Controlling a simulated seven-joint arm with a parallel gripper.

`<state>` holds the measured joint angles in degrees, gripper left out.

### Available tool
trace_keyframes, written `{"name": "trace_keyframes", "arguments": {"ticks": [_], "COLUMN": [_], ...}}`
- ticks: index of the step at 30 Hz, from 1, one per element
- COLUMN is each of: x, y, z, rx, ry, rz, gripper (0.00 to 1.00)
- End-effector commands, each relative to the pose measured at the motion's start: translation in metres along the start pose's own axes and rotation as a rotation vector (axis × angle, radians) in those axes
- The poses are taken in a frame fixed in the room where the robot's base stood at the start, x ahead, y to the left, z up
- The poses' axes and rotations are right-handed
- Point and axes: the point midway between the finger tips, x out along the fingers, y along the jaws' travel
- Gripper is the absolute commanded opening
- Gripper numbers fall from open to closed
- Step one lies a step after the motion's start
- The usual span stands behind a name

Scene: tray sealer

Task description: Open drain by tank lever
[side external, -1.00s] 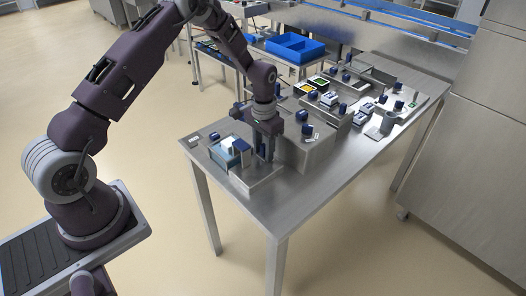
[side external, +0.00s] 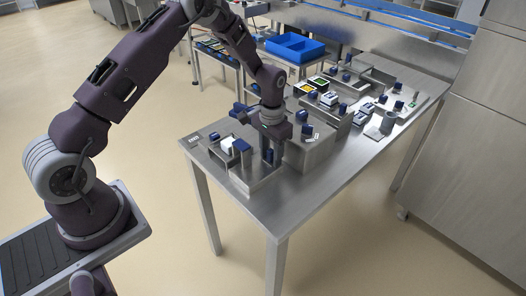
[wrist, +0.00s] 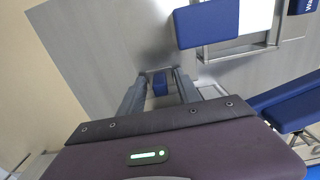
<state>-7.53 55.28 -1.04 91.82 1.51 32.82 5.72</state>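My gripper (side external: 270,154) points down over the near end of the steel table. In the wrist view its two fingers (wrist: 160,92) stand apart, with a small blue block (wrist: 160,83) showing between them and gaps on both sides. I cannot tell whether that block is the tank lever or how far below the fingers it lies. Left of my gripper is an open steel tank-like box (side external: 243,183) with a white piece (side external: 227,145) and a blue block (side external: 241,146) at it. A large blue block (wrist: 206,24) shows at the top of the wrist view.
Steel housings with several blue knobs stand right of my gripper, the nearest with a blue knob (side external: 307,130). A blue bin (side external: 295,47) sits on a cart behind. The near right part of the steel table (side external: 310,190) is bare.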

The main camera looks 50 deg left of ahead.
Motion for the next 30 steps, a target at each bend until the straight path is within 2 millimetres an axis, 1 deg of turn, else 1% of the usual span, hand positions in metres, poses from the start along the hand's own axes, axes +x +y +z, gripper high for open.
{"name": "trace_keyframes", "arguments": {"ticks": [3,5,15,19,22,29,30], "x": [-0.001,-0.005,-0.050,-0.064,-0.069,-0.070,-0.073], "y": [0.000,0.000,-0.001,-0.001,0.000,0.000,0.000], "z": [0.000,0.000,0.000,0.000,0.001,0.001,0.001], "rx": [0.000,0.000,0.000,0.000,0.000,0.000,0.000], "ry": [-0.001,0.001,0.001,0.001,-0.002,-0.002,0.002], "rz": [0.000,0.000,-0.001,-0.001,-0.001,-0.001,-0.001], "gripper": [0.40,0.40,0.40,0.40,0.40,0.40,0.40]}}
